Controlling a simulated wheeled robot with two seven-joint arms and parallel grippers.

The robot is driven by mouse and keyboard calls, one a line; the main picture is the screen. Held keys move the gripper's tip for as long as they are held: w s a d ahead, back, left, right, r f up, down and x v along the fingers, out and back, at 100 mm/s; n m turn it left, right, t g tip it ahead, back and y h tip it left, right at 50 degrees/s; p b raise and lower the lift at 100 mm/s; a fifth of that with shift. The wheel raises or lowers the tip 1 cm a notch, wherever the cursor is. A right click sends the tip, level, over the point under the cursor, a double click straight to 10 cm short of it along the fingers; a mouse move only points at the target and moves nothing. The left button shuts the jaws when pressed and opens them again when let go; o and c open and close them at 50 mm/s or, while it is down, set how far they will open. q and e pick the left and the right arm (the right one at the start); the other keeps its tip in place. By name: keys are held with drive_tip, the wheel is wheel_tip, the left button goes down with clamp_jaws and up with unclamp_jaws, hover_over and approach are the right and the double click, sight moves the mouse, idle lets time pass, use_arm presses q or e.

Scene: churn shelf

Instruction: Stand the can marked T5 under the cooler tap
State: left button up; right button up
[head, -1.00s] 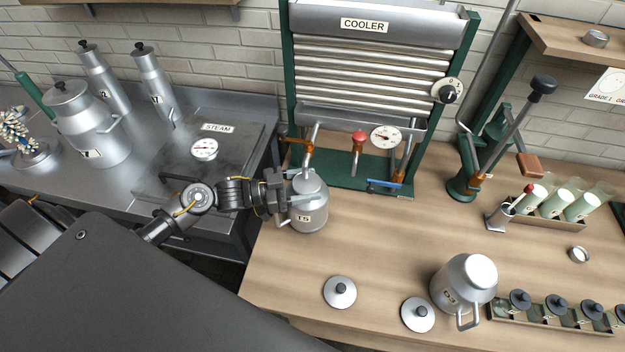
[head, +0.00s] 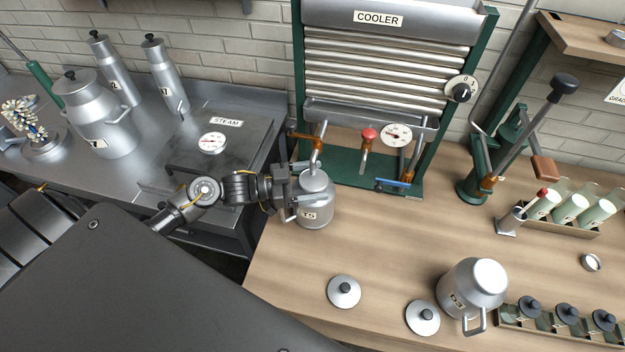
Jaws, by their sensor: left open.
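The can marked T5 (head: 316,213) is a small grey metal can standing upright on the wooden counter, at the front left of the cooler (head: 385,75). The cooler tap (head: 318,148), a metal spout with an orange handle, comes down over the top of the can. I cannot tell exactly how the spout lines up with the can's mouth. My left gripper (head: 293,190) is at the can's left side, beside its handle, and is open. The fingertips are partly hidden against the can. My right gripper is out of view.
Two round lids (head: 343,291) lie on the counter in front, next to another can (head: 471,288). A lever press (head: 495,150) and a rack of tubes (head: 570,213) stand at the right. The steam plate (head: 222,140) is at the left. The counter's middle is clear.

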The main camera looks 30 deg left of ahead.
use_arm(q)
drive_tip(key=b+v, duration=0.3)
drive_tip(key=v, duration=0.9)
